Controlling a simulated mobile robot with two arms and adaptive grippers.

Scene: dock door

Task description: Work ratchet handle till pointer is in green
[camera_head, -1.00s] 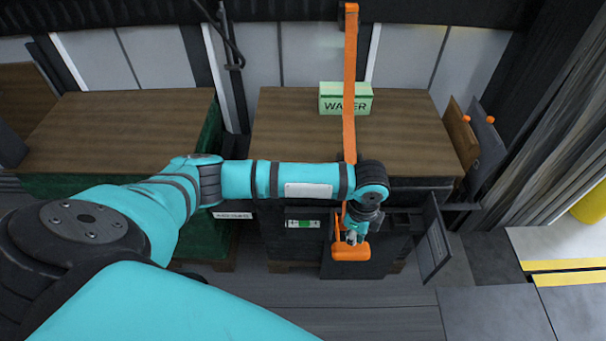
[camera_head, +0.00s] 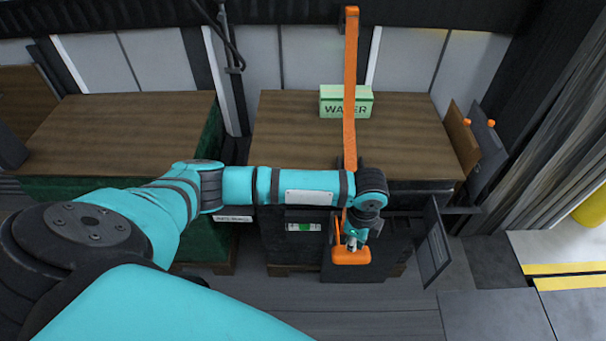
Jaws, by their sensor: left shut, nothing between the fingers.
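The orange ratchet handle (camera_head: 350,257) sits low on the front of the middle crate, at the foot of the orange strap (camera_head: 349,85). My left gripper (camera_head: 353,243) is shut and empty, pointing down just above the handle and overlapping it in the view; I cannot tell whether they touch. A small gauge label with a green patch (camera_head: 303,227) is on the crate front, left of the handle. Its pointer is too small to make out. My right gripper is not in view.
A dark panel (camera_head: 433,245) juts out right of the handle. Another crate (camera_head: 125,130) stands left. The floor in front is clear.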

